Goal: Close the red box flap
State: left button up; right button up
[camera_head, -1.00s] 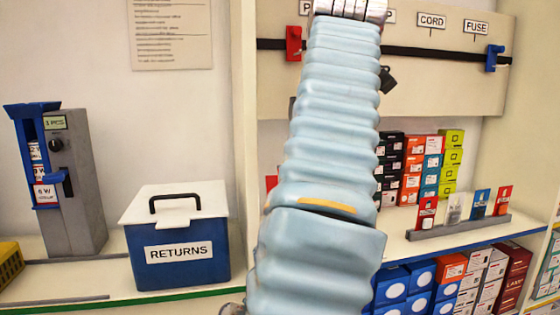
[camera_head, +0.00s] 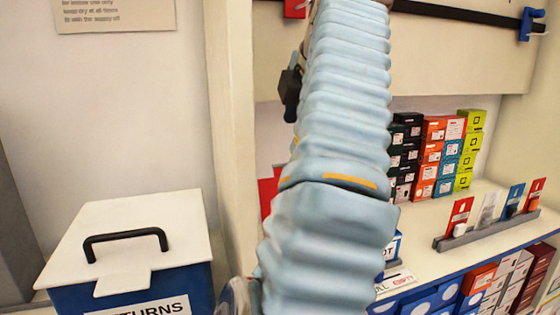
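A red edge (camera_head: 267,192) shows just left of my raised arm, above the shelf. It may be part of the red box, but my arm hides most of it, and I cannot tell how its flap stands. My arm in its pale blue ribbed sleeve rises through the middle of the view, and its end runs out of the top. Neither gripper is in view.
A blue RETURNS box with a white lid (camera_head: 125,240) stands at lower left. Stacked small boxes (camera_head: 435,155) and a grey card holder (camera_head: 490,228) stand on the right shelf. A dark rail (camera_head: 470,15) runs above. A black object (camera_head: 290,92) shows left of my arm.

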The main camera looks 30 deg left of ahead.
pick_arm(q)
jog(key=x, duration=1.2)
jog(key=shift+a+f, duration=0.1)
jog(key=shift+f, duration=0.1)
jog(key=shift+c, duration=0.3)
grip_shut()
